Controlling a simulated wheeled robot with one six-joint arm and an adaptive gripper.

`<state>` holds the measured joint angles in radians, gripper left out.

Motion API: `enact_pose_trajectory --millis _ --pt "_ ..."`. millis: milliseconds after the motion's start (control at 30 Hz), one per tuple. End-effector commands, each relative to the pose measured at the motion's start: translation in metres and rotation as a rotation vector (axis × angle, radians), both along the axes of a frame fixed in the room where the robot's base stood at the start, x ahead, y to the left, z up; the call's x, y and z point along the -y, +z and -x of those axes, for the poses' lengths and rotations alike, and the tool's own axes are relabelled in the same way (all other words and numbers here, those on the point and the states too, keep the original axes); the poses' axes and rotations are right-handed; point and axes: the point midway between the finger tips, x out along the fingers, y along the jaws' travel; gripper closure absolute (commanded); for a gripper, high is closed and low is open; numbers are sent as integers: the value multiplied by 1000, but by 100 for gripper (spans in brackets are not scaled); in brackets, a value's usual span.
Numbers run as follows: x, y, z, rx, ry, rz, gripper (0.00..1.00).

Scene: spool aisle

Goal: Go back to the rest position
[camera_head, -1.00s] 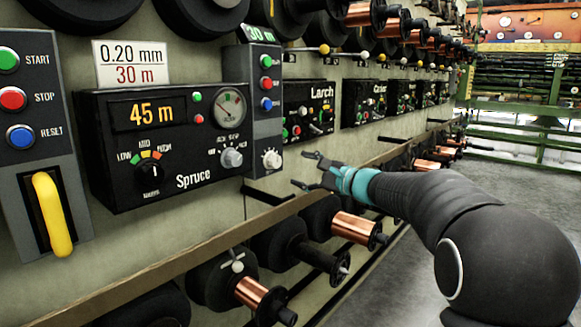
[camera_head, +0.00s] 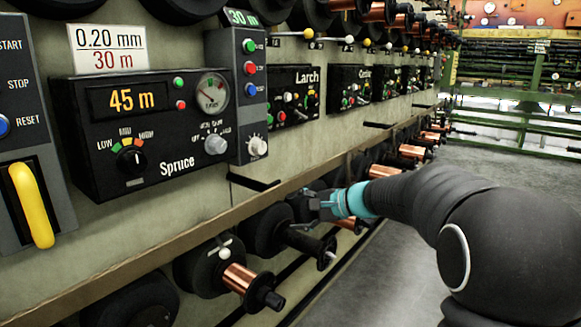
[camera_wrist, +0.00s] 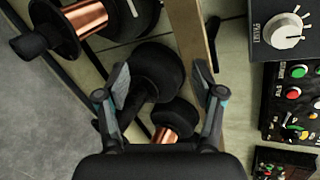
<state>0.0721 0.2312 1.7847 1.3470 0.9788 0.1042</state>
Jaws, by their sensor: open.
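My gripper (camera_head: 300,207) is at the end of my dark arm with a teal band, in front of the lower row of spools. In the wrist view my gripper (camera_wrist: 166,92) has its two fingers wide apart with nothing held between them. A black spool (camera_wrist: 150,75) shows behind the fingers, with a copper spool (camera_wrist: 172,122) lower down. I cannot tell whether a finger touches a spool.
The Spruce panel (camera_head: 140,130) reads 45 m, with a yellow handle (camera_head: 32,205) to its left. The Larch panel (camera_head: 293,97) is farther along the wall. A wooden rail (camera_head: 180,243) runs above the lower spools. Grey floor (camera_head: 390,275) is clear at the right.

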Motion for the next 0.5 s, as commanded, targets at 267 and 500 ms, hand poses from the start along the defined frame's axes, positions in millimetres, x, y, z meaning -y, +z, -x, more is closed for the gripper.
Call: enact_pose_trajectory --millis 267,500 --pt "30 -43 125 6 233 483 32" --pt "76 -50 227 55 424 862 32"
